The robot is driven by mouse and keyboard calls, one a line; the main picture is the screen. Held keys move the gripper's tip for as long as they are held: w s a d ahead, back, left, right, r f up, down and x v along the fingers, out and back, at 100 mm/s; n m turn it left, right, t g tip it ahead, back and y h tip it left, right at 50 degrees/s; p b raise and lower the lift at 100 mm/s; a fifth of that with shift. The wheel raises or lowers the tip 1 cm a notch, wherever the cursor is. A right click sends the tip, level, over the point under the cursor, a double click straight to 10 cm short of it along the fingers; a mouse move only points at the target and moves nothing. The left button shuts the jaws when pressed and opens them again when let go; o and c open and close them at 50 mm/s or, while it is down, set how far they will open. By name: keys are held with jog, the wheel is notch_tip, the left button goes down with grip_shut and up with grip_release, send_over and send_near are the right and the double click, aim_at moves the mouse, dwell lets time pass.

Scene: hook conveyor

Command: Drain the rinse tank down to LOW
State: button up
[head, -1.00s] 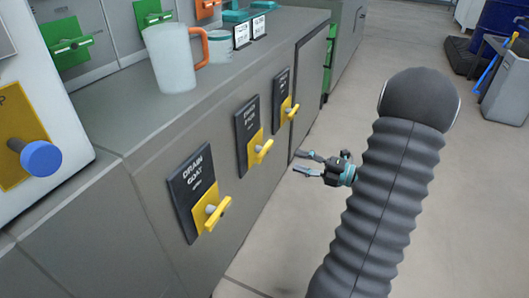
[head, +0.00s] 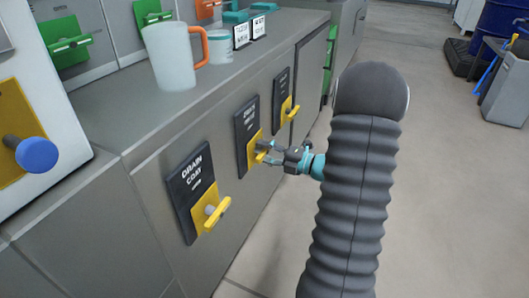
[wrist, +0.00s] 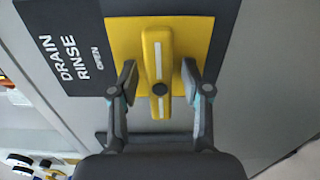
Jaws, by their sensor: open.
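The rinse drain valve is a yellow handle (wrist: 158,60) with a white stripe on a yellow square. In the wrist view, its dark plate (wrist: 75,75) reads DRAIN RINSE, with OPEN beside the square. It also shows as the middle handle (head: 261,154) on the cabinet front in the head view. My gripper (wrist: 160,76) is open, with one finger on each side of the handle and a gap at both sides. In the head view, my gripper (head: 268,152) is at the middle plate and partly covers the handle. I cannot make out a rinse tank level.
The DRAIN COAT handle (head: 216,212) is nearer on the same cabinet front, and a third yellow handle (head: 289,113) is farther along. A translucent jug (head: 171,60) stands on the counter (head: 105,120). A blue knob (head: 37,154) is at left.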

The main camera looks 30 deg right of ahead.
grip_shut()
jog(key=shift+n+p, duration=0.4)
jog(key=shift+n, duration=2.4)
grip_release()
